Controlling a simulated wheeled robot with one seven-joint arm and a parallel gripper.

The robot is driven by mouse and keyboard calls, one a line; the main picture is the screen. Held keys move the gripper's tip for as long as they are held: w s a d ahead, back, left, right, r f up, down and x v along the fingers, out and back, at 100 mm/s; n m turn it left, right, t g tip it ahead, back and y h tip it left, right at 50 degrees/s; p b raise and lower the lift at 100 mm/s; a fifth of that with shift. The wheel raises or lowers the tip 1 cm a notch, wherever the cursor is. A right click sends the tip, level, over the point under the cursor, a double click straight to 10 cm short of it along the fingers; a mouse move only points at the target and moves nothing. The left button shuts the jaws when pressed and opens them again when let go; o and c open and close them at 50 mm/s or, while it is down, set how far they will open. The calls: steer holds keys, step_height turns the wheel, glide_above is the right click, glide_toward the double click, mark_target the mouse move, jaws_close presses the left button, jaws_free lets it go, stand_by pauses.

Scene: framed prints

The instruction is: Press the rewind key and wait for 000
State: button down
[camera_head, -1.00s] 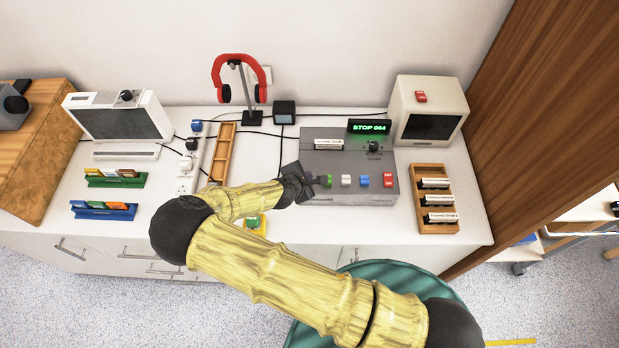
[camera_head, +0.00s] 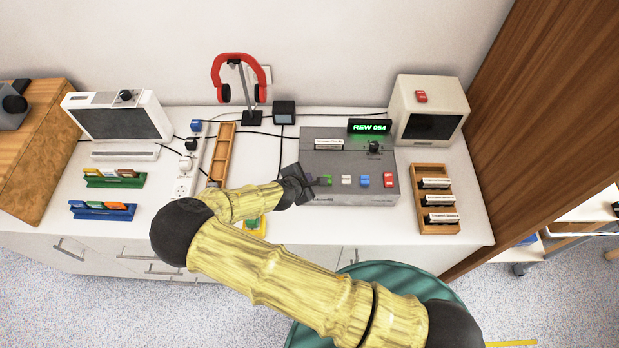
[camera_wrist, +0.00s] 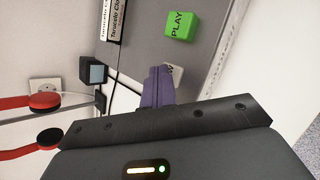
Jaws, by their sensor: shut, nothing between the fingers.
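The grey tape deck (camera_head: 330,160) stands on the white counter. Its display (camera_head: 369,127) is lit green and reads REW 054. My gripper (camera_head: 312,179) is at the deck's left front, with its fingers shut and nothing between them. In the wrist view the purple fingers (camera_wrist: 157,86) are at the pale rewind key (camera_wrist: 176,73), of which only a corner with a "W" shows. The fingers hide the rest, so I cannot see how far it is pressed. The green PLAY key (camera_head: 325,180) is beside it and also shows in the wrist view (camera_wrist: 180,25).
White (camera_head: 347,180), blue (camera_head: 364,181) and red (camera_head: 388,180) keys continue the row rightward. A knob (camera_head: 373,147) is behind them. A wooden tray (camera_head: 432,229) of labelled cassettes stands to the right, and a headphone stand (camera_head: 252,117) behind left.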

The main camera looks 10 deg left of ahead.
steer(key=shift+r+p, duration=0.9)
steer(key=shift+r, duration=0.35)
step_height(320, 180, up, 5)
steer(key=p, duration=0.3)
steer(key=shift+p, duration=0.3)
stand_by(0.6)
